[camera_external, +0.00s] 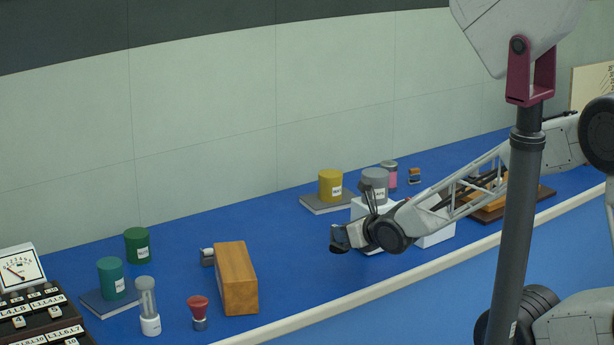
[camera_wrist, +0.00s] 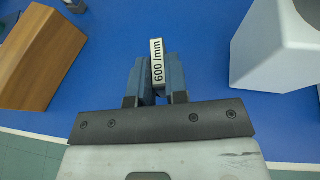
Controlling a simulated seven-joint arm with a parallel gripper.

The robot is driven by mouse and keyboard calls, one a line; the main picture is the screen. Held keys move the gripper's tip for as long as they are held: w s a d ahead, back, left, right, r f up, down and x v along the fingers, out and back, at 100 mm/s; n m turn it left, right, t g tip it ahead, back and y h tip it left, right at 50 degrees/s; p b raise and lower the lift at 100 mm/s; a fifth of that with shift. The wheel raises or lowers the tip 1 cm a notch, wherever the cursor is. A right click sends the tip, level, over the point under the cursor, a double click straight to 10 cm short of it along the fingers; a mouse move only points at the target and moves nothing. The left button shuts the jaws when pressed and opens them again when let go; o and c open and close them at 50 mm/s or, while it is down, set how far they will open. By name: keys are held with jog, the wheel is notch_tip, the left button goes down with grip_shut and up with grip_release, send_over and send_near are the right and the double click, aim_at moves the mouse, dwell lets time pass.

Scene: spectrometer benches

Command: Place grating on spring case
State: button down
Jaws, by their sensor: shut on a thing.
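The grating (camera_wrist: 158,62) is a small, thin block with a white face lettered "600 /mm". My gripper (camera_wrist: 156,85) is shut on it, with one blue-grey finger on each side. In the external view my gripper (camera_external: 342,240) is above the blue bench, between the wooden block and the white boxes; the grating is not clear there. No label reading spring case is legible, so I cannot tell which object it is. A wooden box-shaped case (camera_external: 237,278) stands to the gripper's left; it also shows at the left of the wrist view (camera_wrist: 38,55).
A white box (camera_external: 437,236) is right of my gripper, and a white block shows in the wrist view (camera_wrist: 270,45). Yellow (camera_external: 330,185), grey (camera_external: 374,184), green (camera_external: 137,244) and teal (camera_external: 111,277) cylinders, a red-topped piece (camera_external: 198,310) and a clear-topped vial (camera_external: 148,305) stand around. Bench between is clear.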

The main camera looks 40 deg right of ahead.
jog(key=s+a+r+n+g+y, duration=0.1)
jog(key=s+a+r+n+y, duration=0.2)
jog(key=s+a, duration=0.3)
jog(key=s+a+r+n+g+y, duration=0.2)
jog(key=s+a+r+n+y, duration=0.2)
jog(key=a, duration=0.7)
jog(key=shift+s+a+r+g+y, duration=0.35)
jog(key=shift+s+r, duration=0.5)
jog(key=shift+s, duration=0.35)
jog(key=shift+w+d, duration=0.1)
send_over(249, 266)
jog(key=shift+f, duration=0.75)
jog(key=shift+f, duration=0.1)
jog(key=shift+f, duration=1.65)
jog(key=shift+f, duration=0.1)
jog(key=c, duration=1.1)
grip_release()
